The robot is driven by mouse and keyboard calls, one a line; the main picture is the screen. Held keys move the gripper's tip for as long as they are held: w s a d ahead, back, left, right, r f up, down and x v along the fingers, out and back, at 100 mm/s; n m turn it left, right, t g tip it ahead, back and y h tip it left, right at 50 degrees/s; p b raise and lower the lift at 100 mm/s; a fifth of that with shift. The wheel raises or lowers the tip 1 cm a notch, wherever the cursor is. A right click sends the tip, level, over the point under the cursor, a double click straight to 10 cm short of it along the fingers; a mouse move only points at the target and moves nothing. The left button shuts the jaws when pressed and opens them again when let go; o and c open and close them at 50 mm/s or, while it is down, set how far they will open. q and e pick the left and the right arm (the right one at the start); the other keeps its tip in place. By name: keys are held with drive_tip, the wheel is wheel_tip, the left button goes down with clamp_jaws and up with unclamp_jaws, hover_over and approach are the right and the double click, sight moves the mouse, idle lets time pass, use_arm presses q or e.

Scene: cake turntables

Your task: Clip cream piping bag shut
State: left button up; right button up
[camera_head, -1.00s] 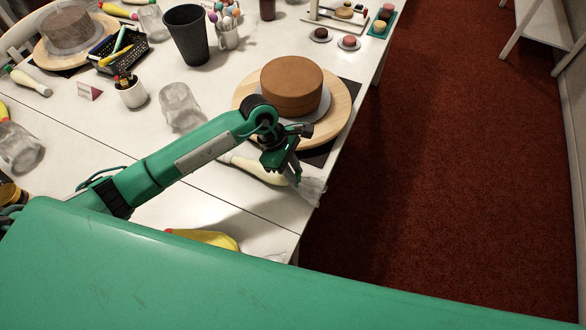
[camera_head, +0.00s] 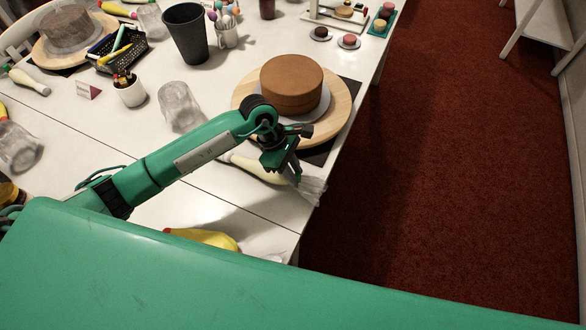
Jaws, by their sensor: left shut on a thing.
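A cream-coloured piping bag (camera_head: 256,169) lies on the white table near its right edge, in front of the brown cake. Its clear, crumpled open end (camera_head: 313,187) reaches to the table edge. My left gripper (camera_head: 294,175) comes from the left over the bag and is shut at the neck between the cream part and the clear end. The fingers partly hide the bag there. A clip cannot be made out. My right gripper is not in view.
A brown cake (camera_head: 291,83) on a round wooden turntable (camera_head: 336,117) stands just behind my left gripper. A clear glass (camera_head: 180,106) stands left of it. A yellow piping bag (camera_head: 207,238) lies near the front edge. Red carpet (camera_head: 450,170) is clear at right.

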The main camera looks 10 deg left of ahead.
use_arm(q)
drive_tip(key=shift+f+b, duration=0.4)
idle(0.4)
drive_tip(key=o, duration=0.9)
drive_tip(key=shift+r, duration=0.1)
drive_tip(key=shift+r+p, duration=1.1)
drive_tip(key=shift+r, duration=1.85)
